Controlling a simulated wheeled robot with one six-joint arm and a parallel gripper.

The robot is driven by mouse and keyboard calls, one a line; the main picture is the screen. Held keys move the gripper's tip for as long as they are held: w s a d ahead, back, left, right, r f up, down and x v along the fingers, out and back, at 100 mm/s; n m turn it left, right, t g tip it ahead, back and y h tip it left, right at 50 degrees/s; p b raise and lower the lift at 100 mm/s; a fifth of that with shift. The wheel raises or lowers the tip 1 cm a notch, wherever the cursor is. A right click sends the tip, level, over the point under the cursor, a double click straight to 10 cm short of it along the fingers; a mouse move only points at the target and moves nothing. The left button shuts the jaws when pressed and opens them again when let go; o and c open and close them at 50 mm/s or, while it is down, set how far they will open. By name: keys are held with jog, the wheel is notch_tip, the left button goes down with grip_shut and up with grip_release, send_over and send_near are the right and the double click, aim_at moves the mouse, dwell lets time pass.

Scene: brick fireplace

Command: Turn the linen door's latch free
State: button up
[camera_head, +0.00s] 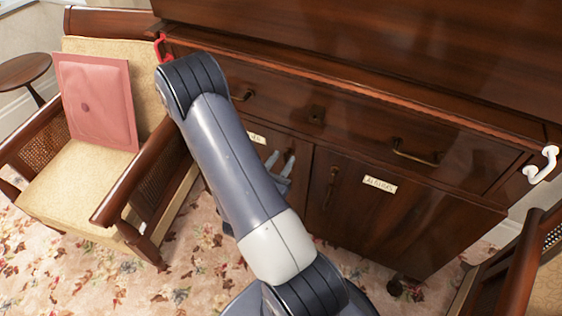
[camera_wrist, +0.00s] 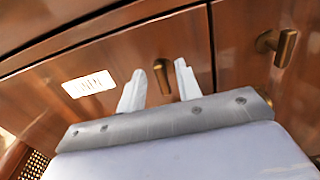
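My gripper (camera_wrist: 159,68) is open at the left lower door (camera_head: 245,122) of the dark wooden cabinet. In the wrist view, that door's brass latch (camera_wrist: 161,76) shows between the two pale fingers, near the door's right edge. It hangs roughly upright, with a gap to each finger; I cannot tell whether the fingertips reach past it. The door carries a small white label (camera_wrist: 88,84), too blurred to read for certain. In the head view my gripper (camera_head: 280,161) hides this latch, and my arm covers part of the door. The door looks shut.
The right lower door has its own brass latch (camera_head: 330,188) and label (camera_head: 380,184). A drawer with brass handles (camera_head: 415,156) runs above. A cushioned armchair (camera_head: 80,185) stands close on the left, another chair (camera_head: 515,270) at lower right. Floral carpet lies between.

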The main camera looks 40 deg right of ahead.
jog(key=shift+c, duration=0.5)
grip_shut()
jog(key=shift+f+m+b, duration=0.15)
jog(key=shift+m+b, duration=0.25)
jog(key=shift+b, duration=0.1)
jog(key=m+b, duration=0.2)
jog(key=b, duration=0.1)
jog(key=shift+s+f+m+b, duration=0.15)
jog(key=shift+m+b, duration=0.15)
jog(key=shift+m, duration=0.1)
jog(key=m+b, duration=0.1)
jog(key=b, duration=0.1)
jog(key=m+b, duration=0.4)
jog(key=b, duration=0.1)
jog(key=shift+s+d+f, duration=0.15)
jog(key=shift+s+f, duration=0.05)
jog(key=shift+s, duration=0.05)
jog(key=m+b, duration=0.4)
jog(key=b, duration=0.1)
jog(key=m+b, duration=0.1)
jog(key=b, duration=0.1)
jog(key=shift+s+f+m, duration=0.1)
jog(key=shift+f+m, duration=0.15)
jog(key=shift+m, duration=0.15)
jog(key=m+b, duration=0.2)
jog(key=b, duration=0.1)
jog(key=shift+b, duration=0.3)
jog(key=shift+m+b, duration=0.8)
jog(key=shift+b, duration=0.25)
jog(key=shift+r, duration=0.15)
